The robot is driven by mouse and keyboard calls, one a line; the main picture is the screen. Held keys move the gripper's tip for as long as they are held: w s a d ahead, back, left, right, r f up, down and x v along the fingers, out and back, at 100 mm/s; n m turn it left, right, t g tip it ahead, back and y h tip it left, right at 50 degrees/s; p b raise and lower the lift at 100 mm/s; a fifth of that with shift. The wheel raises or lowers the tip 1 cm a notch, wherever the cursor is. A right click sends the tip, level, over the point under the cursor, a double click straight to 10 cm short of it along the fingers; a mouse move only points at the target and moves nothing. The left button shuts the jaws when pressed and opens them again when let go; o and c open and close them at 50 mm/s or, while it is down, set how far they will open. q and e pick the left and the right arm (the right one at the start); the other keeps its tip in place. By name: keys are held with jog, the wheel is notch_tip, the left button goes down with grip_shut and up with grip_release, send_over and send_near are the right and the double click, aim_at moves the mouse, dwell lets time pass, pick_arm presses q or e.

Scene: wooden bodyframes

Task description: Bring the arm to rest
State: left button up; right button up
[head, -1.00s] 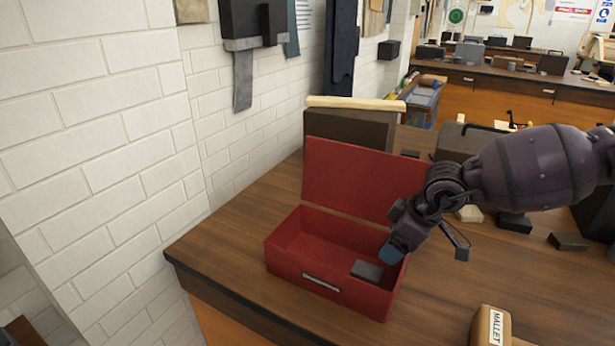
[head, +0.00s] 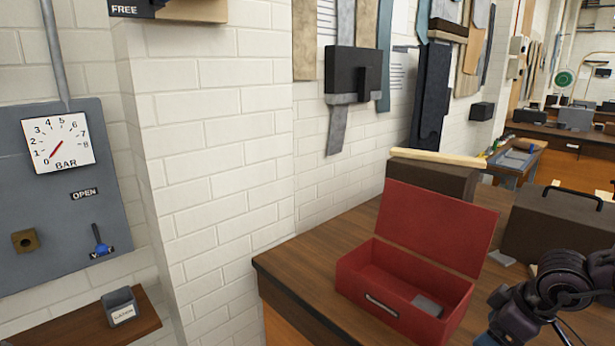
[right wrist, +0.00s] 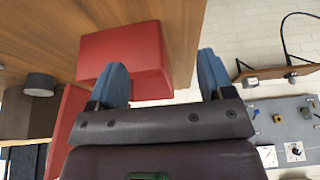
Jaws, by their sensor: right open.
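My right arm comes in at the lower right of the head view, with part of the right gripper (head: 488,338) at the bottom edge, beside the red box. In the right wrist view the right gripper (right wrist: 163,80) shows two blue fingers spread apart with nothing between them. The red metal box (head: 352,277) stands on the wooden workbench (head: 300,262) with its lid up. A small dark grey block (head: 427,306) lies inside it. The red box also shows beyond the fingers in the right wrist view (right wrist: 130,48). My left gripper is not in view.
A brown case (head: 432,178) with a light wooden strip on top stands behind the box. A dark case with a handle (head: 555,225) stands to its right. A grey gauge panel (head: 60,215) and a small shelf (head: 95,325) are on the left wall.

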jog(key=s+a+m+y, duration=0.2)
jog(key=a+m+y, duration=0.3)
jog(key=a, duration=0.5)
jog(key=s+a+m+y, duration=0.3)
jog(key=a+m+y, duration=0.15)
jog(key=a, duration=0.65)
jog(key=a+r+m+t+y, duration=0.1)
jog(key=a+r+m+t, duration=0.3)
jog(key=m, duration=0.7)
jog(key=a+r+m+t+y, duration=0.15)
jog(key=m+t, duration=0.35)
jog(key=m, duration=0.6)
jog(key=d+f+m+t+h, duration=0.1)
jog(key=d+f+m+h, duration=0.45)
jog(key=m, duration=0.95)
jog(key=d+f+m+t+h, duration=0.15)
jog(key=d+m+h, duration=0.6)
jog(key=m, duration=0.75)
jog(key=s+d+f+m+g+h, duration=0.25)
jog(key=s+f+m+g, duration=0.35)
jog(key=s+m, duration=0.35)
jog(key=s+d+f+m+g+h, duration=0.1)
jog(key=s+d+f+m+g, duration=0.35)
jog(key=s+f+m, duration=0.4)
jog(key=w+a+f+t+y, duration=0.1)
jog(key=w+f+t, duration=0.5)
jog(key=f+t, duration=0.1)
jog(key=shift+f, duration=0.85)
